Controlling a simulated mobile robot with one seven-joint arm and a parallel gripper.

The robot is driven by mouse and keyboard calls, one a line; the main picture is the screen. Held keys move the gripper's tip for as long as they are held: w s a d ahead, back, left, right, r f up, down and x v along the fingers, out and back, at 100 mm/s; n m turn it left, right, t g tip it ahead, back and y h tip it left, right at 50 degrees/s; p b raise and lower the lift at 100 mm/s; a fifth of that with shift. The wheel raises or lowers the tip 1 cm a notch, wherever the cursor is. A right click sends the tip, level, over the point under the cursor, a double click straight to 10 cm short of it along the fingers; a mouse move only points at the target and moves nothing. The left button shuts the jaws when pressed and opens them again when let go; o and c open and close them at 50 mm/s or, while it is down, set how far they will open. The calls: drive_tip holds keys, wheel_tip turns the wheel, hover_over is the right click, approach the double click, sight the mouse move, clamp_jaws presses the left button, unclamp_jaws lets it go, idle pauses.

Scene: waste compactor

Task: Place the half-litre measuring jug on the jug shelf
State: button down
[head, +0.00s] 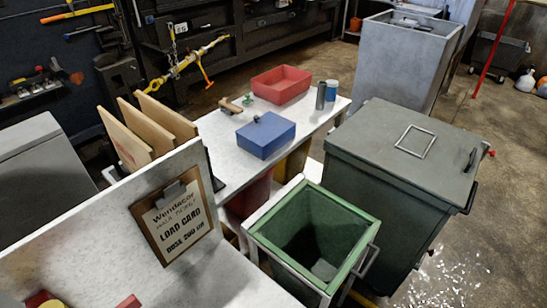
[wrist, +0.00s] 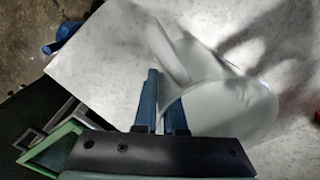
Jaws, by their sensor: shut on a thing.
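In the wrist view my gripper (wrist: 163,90) has its two blue fingers close together at the near side of a pale, translucent jug (wrist: 235,108). The gripper is shut on the jug; the fingers hide the exact spot they hold. The jug looks tilted in this view, with a curved rim and a long pale part, perhaps its handle, at upper left. It is over a white speckled surface (wrist: 105,65); I cannot tell whether it touches it. Neither my gripper nor the jug shows in the head view. I cannot pick out the jug shelf for certain.
The head view shows a white bench (head: 225,165) with a red tray (head: 281,84), a blue box (head: 265,135) and upright boards (head: 160,118). A load-card clipboard (head: 172,222) is on a white panel. A green-rimmed bin (head: 262,238) and a grey lidded bin (head: 375,145) stand alongside.

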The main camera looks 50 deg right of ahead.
drive_tip(key=c, duration=1)
unclamp_jaws()
wheel_tip(320, 180, up, 12)
drive_tip(key=shift+d+r, duration=0.15)
